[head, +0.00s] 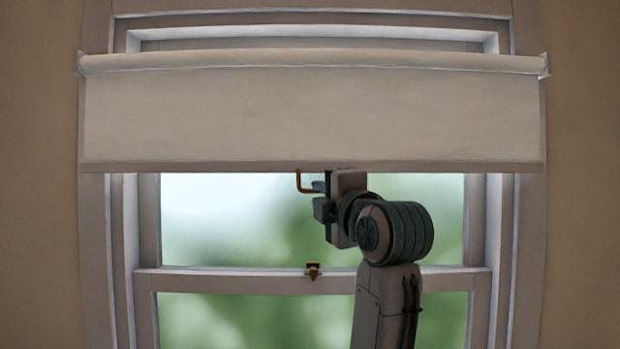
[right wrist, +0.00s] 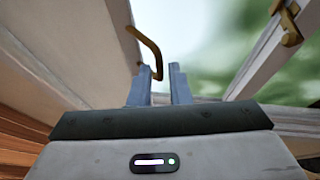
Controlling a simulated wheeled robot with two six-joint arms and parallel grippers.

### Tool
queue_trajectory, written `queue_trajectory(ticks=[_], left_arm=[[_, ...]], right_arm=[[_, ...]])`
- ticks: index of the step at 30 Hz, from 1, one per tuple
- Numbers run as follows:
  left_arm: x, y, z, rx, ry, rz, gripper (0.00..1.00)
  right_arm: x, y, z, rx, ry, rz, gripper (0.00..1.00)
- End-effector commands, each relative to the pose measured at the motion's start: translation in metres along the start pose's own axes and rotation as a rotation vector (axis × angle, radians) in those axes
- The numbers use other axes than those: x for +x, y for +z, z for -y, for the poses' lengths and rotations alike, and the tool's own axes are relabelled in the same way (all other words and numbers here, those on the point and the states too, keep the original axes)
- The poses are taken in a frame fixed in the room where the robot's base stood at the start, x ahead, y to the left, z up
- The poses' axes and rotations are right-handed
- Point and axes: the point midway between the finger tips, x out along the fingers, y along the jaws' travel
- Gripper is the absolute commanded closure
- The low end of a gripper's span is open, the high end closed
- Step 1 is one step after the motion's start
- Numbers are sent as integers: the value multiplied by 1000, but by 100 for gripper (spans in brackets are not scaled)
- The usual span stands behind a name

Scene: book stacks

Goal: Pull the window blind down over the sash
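The window blind (head: 310,115) is a pale fabric sheet hanging from a roller, and it covers the upper part of the window. A brass hook-shaped pull (head: 298,182) hangs from its bottom bar; it also shows in the right wrist view (right wrist: 146,43). The sash (head: 230,282) has a white frame and shows below the blind. My right gripper (head: 318,190) is just below the bottom bar, beside the pull. In the right wrist view its fingers (right wrist: 160,82) stand apart, with the pull's free end at the gap between their tips. My left gripper is not in view.
A small brass sash latch (head: 313,271) sits on the meeting rail below my gripper; it also shows in the right wrist view (right wrist: 287,22). Window jambs stand on both sides. Blurred greenery shows through the glass.

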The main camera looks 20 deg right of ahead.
Motion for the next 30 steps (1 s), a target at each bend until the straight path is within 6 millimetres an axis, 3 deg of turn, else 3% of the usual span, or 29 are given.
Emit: queue_trajectory(ticks=[3, 10, 20, 24, 30], left_arm=[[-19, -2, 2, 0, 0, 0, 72], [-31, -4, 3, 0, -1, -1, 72], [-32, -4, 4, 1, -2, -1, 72], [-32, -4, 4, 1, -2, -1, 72], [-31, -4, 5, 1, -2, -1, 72]], right_arm=[[24, 0, -4, 1, -5, -1, 83], [49, 0, -2, 1, -2, -1, 83], [54, 0, 0, 1, 1, -1, 83], [54, 0, 0, 1, 0, -1, 100], [54, 0, 0, 1, 0, -1, 100]])
